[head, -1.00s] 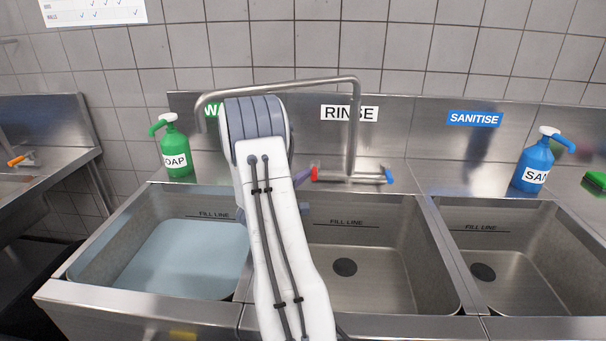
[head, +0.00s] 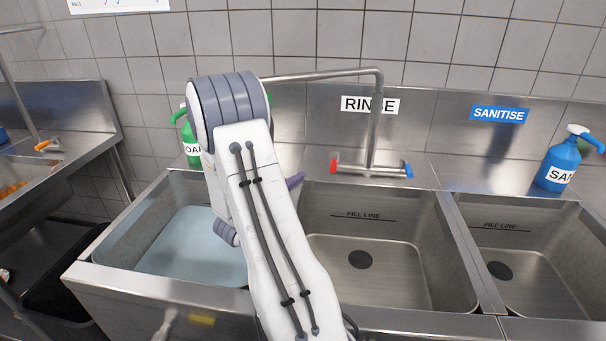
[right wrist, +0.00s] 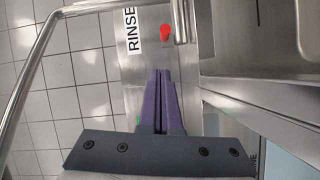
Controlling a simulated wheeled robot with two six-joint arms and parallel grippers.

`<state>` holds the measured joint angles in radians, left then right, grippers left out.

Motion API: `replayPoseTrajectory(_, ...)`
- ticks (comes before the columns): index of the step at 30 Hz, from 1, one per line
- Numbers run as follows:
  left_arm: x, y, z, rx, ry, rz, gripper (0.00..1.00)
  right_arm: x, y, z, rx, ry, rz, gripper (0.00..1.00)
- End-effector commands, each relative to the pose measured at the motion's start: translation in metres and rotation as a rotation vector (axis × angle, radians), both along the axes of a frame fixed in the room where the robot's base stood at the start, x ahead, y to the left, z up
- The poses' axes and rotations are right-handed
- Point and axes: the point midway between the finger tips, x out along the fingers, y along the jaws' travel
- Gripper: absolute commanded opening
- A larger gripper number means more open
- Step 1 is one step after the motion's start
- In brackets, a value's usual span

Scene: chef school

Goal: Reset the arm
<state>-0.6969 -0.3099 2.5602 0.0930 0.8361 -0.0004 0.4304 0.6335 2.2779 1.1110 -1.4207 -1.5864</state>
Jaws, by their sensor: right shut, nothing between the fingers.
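My right arm reaches up and forward over the sinks in the head view, its white and grey links hiding part of the wash basin. My right gripper shows its purple fingers (right wrist: 160,100) pressed together and empty in the right wrist view. My left gripper is not in view.
The tap (head: 375,125) stands behind the rinse basin (head: 385,270), its spout running left behind my arm. The wash basin (head: 120,250) holds bluish water. A green soap bottle (head: 190,145) is partly hidden by my arm; a blue sanitiser bottle (head: 560,165) stands right.

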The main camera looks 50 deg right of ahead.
Motion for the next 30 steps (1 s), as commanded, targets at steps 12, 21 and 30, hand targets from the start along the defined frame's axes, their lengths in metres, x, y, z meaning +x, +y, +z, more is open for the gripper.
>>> replayPoseTrajectory(12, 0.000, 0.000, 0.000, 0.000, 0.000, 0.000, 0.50, -0.001, 0.005, 0.000, 0.000, 0.000, 0.000, 0.00)
replayPoseTrajectory(21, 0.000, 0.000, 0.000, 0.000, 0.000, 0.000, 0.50, 0.000, 0.005, 0.000, 0.003, -0.003, 0.005, 0.00)
replayPoseTrajectory(30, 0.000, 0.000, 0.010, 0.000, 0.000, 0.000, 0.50, 0.086, 0.082, 0.002, 0.274, -0.225, 0.329, 0.00)
